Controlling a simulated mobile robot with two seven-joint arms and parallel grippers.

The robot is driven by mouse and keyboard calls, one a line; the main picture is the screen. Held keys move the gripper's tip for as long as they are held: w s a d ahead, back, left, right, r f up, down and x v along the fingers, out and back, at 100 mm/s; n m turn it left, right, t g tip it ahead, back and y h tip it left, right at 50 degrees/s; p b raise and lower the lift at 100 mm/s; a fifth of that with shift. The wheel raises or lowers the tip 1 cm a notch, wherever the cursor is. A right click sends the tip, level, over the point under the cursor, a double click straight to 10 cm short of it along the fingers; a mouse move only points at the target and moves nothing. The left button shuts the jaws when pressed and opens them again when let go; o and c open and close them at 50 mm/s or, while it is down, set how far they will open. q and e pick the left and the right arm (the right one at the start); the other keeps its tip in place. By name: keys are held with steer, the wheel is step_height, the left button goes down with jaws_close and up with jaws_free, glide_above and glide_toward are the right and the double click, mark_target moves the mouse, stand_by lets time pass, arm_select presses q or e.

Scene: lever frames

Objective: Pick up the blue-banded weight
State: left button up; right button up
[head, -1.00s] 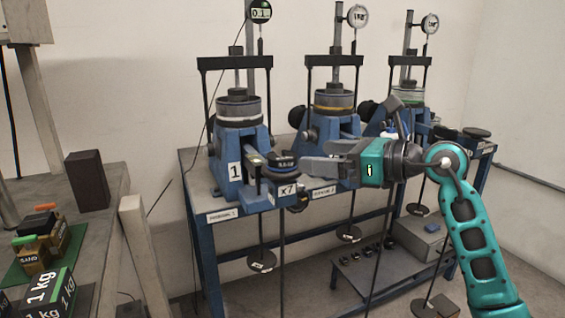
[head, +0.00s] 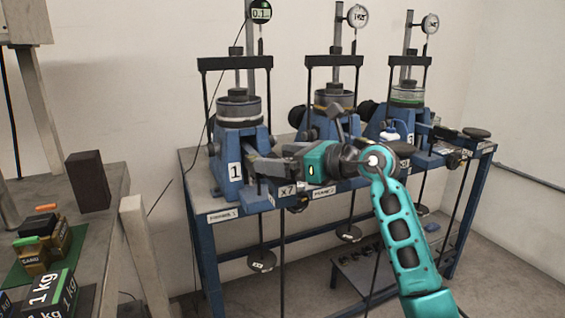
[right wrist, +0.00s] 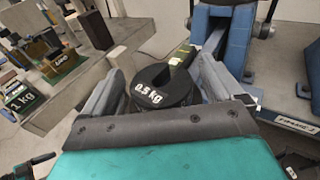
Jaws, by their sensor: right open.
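A round black slotted weight (right wrist: 178,90) marked 0.5 kg shows in the right wrist view, at the end of the lever of frame 1. Its band cannot be made out in that view, and my right gripper hides it in the head view. My right gripper (head: 262,162) is open at the lever end of frame 1. In the right wrist view its two fingers (right wrist: 161,74) stand on either side of the weight, with the weight between them and not clamped. My left gripper is not in view.
Three blue lever frames stand on a blue bench (head: 222,214), each with a dial gauge above. Frame 1 (head: 238,140) is close beside my fingers. At left, another table (head: 105,203) holds a dark block (head: 88,181) and a 1 kg box (head: 50,297). Hangers (head: 261,260) hang below the bench.

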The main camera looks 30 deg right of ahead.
steer(key=shift+r, duration=0.1)
steer(key=c, duration=1.3)
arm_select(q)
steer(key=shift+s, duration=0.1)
arm_select(e)
steer(key=shift+r, duration=0.15)
steer(key=shift+r, duration=0.65)
step_height(320, 180, up, 19)
steer(key=p, duration=0.3)
steer(key=shift+p, duration=0.35)
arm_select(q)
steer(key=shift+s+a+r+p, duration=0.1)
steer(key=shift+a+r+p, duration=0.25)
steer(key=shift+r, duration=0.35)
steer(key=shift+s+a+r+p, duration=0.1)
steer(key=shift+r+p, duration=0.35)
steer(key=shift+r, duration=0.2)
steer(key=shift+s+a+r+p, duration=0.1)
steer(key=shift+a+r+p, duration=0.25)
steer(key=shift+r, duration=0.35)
arm_select(e)
steer(key=shift+r, duration=1.3)
